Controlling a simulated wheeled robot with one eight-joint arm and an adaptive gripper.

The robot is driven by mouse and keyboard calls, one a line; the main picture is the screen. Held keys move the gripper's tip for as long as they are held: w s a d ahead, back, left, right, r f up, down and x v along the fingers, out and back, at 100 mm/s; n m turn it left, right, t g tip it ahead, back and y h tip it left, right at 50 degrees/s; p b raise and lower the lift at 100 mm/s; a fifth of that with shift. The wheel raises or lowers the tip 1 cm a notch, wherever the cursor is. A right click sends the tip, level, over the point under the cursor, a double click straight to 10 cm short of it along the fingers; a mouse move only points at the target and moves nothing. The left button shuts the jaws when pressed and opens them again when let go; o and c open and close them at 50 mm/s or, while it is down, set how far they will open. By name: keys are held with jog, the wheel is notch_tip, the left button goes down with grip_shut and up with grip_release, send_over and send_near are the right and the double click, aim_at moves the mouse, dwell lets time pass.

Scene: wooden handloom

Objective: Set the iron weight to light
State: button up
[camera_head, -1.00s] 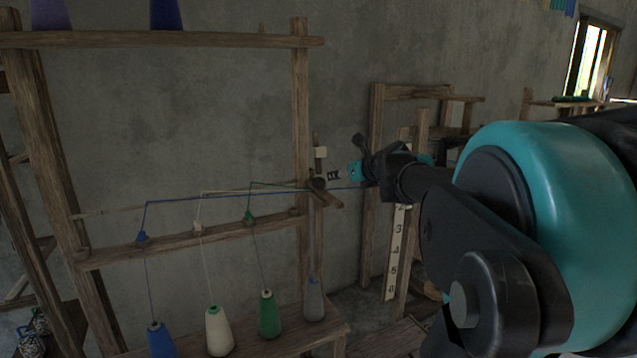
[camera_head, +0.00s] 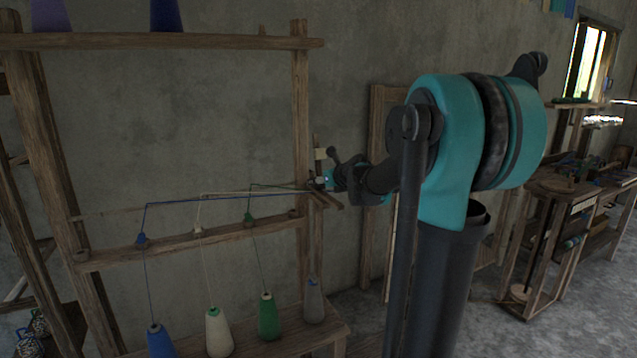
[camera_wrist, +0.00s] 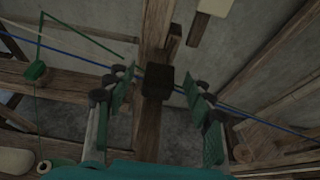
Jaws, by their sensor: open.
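A small dark block (camera_wrist: 157,82), which looks like the iron weight, sits on a wooden bar in the wrist view. My gripper (camera_wrist: 158,90) is open, with one finger on each side of the block and visible space between. I cannot tell how deep the block lies between the fingers. In the head view my gripper (camera_head: 328,181) is beside the frame's right post, at the end of the threads, and its tips largely hide the block there.
Blue, white and green threads run left along the rail (camera_head: 190,240) to cones, including a green cone (camera_head: 268,318), on a low bench. A blue thread (camera_wrist: 255,118) crosses behind my fingers.

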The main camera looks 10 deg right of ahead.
jog(key=shift+x, duration=1.3)
grip_shut()
